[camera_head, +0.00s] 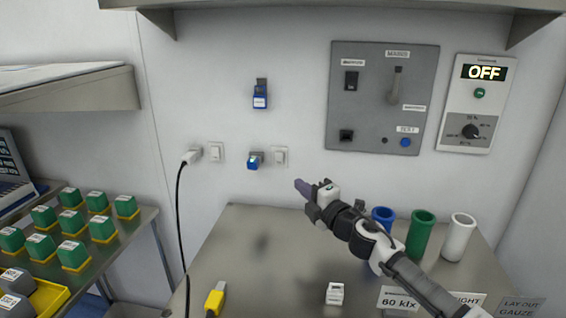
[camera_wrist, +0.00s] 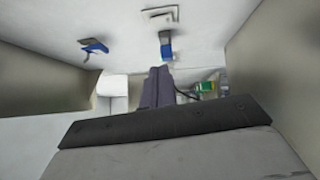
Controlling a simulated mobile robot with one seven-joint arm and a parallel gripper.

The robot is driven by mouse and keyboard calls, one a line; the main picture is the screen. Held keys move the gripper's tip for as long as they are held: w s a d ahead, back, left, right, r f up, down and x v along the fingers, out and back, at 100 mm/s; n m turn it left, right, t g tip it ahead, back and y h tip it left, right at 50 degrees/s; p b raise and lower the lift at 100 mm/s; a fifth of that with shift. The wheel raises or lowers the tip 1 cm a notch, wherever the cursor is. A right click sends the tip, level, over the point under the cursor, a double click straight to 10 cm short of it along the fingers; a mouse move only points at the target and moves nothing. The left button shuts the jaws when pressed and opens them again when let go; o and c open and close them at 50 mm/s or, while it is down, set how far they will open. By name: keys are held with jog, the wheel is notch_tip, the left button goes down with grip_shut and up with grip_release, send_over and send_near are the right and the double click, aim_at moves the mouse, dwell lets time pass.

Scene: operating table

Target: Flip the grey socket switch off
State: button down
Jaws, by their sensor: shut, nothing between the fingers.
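Two pale rocker switches sit on the white wall: a left switch (camera_head: 217,153) beside a white plug (camera_head: 192,155) with a black cable, and a right switch (camera_head: 280,156) beside a blue plug (camera_head: 254,161). Neither looks clearly grey, and their rocker positions are too small to tell. My gripper (camera_head: 301,186) is shut and empty, its purple fingers pointing left toward the wall, lower right of the right switch and seemingly apart from it. In the wrist view the shut fingers (camera_wrist: 158,87) point toward blue items (camera_wrist: 165,44) on a pale surface.
A grey panel (camera_head: 340,100) labelled MAINS and a white box reading OFF (camera_head: 484,72) hang at right. Blue (camera_head: 383,215), green (camera_head: 420,232) and white (camera_head: 458,237) cylinders stand near my arm. A blue device (camera_head: 260,97) hangs above. The steel table's (camera_head: 240,230) back left is clear.

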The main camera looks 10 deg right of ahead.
jog(key=p, duration=0.3)
send_near(275, 155)
jog(key=w+a, duration=0.2)
jog(key=a, duration=0.2)
jog(key=shift+w+d+r+p, duration=0.1)
jog(key=shift+w+d+p, duration=0.25)
jog(key=shift+w, duration=0.45)
jog(key=shift+w+d+r+p, duration=0.1)
jog(key=shift+w+d+p, duration=0.25)
jog(key=shift+w, duration=0.45)
jog(key=shift+w+r, duration=0.1)
